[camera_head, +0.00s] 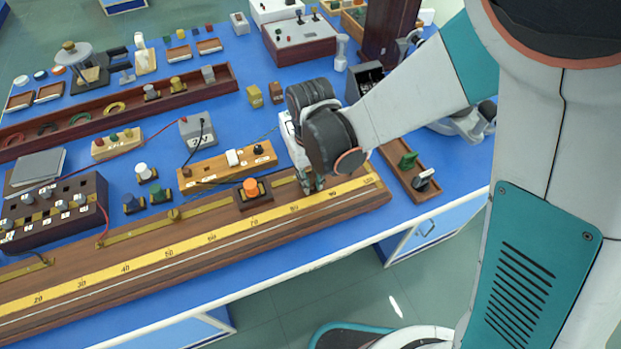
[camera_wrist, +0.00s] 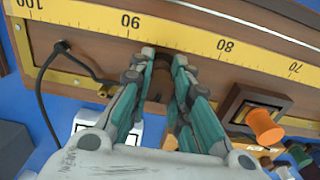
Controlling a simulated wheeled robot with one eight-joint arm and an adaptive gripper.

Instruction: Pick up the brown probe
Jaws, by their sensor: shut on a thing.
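My gripper (camera_head: 311,186) points down at the wooden metre bridge (camera_head: 150,270), near the right end of its yellow scale. In the wrist view the fingertips of my gripper (camera_wrist: 164,56) are close together, just below the scale between the 90 and 80 marks. They are shut on a dark brown piece, apparently the brown probe (camera_wrist: 164,72); it is mostly hidden by the fingers. I cannot tell whether it touches the bridge. In the head view the probe is hidden behind my gripper.
An orange-topped block (camera_head: 251,189) stands on the bridge beside my gripper; its knob also shows in the wrist view (camera_wrist: 264,126). A yellow-orange wooden box (camera_head: 226,167) lies behind it. A wooden tray (camera_head: 413,180) with green and black parts lies right.

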